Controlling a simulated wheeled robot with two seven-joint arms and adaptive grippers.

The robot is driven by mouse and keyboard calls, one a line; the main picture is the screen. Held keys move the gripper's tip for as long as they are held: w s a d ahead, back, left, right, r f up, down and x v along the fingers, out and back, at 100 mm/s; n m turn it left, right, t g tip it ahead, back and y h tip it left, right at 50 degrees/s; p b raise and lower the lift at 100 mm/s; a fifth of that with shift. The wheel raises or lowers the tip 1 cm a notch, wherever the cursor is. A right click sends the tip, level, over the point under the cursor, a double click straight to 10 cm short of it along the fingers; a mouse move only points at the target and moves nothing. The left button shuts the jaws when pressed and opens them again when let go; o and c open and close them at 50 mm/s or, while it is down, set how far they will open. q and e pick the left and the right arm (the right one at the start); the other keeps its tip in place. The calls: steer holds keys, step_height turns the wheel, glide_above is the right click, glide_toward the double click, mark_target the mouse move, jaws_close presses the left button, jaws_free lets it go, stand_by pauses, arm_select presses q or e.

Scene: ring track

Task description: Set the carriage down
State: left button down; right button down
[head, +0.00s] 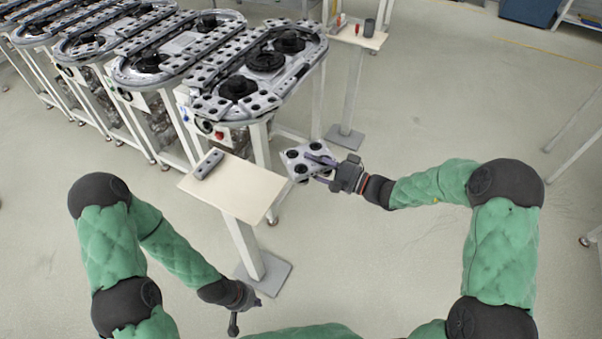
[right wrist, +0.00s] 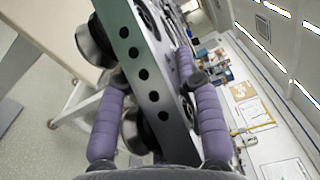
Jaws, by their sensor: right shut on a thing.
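The carriage (head: 296,154) is a silver plate with dark round parts. My right gripper (head: 322,167) is shut on it and holds it in the air, to the right of a small beige-topped stand. In the right wrist view the carriage (right wrist: 147,85) is seen edge-on and tilted, between my two purple fingers, with dark wheels at its left side. The ring track (head: 290,73), an oval with dark discs inside it, stands behind the carriage. My left gripper (head: 246,312) is low in front of the stand, empty, with its fingers apart.
The beige-topped stand (head: 255,190) carries a small grey block (head: 208,164) at its left; the rest of its top is clear. Another small stand (head: 360,38) at the back holds small items. More tracks (head: 150,60) line up at the left. Open floor lies at the right.

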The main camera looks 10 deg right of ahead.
steer(key=a+f, duration=0.1)
steer(key=a, duration=0.1)
steer(key=a+f+b, duration=0.1)
steer(key=a, duration=0.3)
steer(key=shift+s+a+f, duration=0.2)
steer(key=shift+s+f, duration=0.15)
steer(key=shift+f, duration=0.05)
steer(key=b, duration=0.2)
glide_above(274, 196)
steer(key=v, duration=0.3)
step_height(274, 196, down, 4)
steer(key=shift+s+a+f+b, duration=0.1)
steer(key=shift+a+f+b, duration=0.2)
steer(key=shift+f, duration=0.5)
steer(key=shift+a+f+b, duration=0.25)
steer(key=shift+a+f, duration=0.2)
steer(key=shift+f, duration=0.4)
steer(key=shift+s+a+f+b, duration=0.1)
steer(key=shift+a+f+b, duration=0.2)
steer(key=shift+f, duration=0.5)
steer(key=shift+f, duration=0.15)
steer(key=c, duration=0.8)
jaws_free()
steer(key=shift+a+f, duration=0.1)
steer(key=shift+f, duration=0.05)
steer(key=shift+c, duration=0.2)
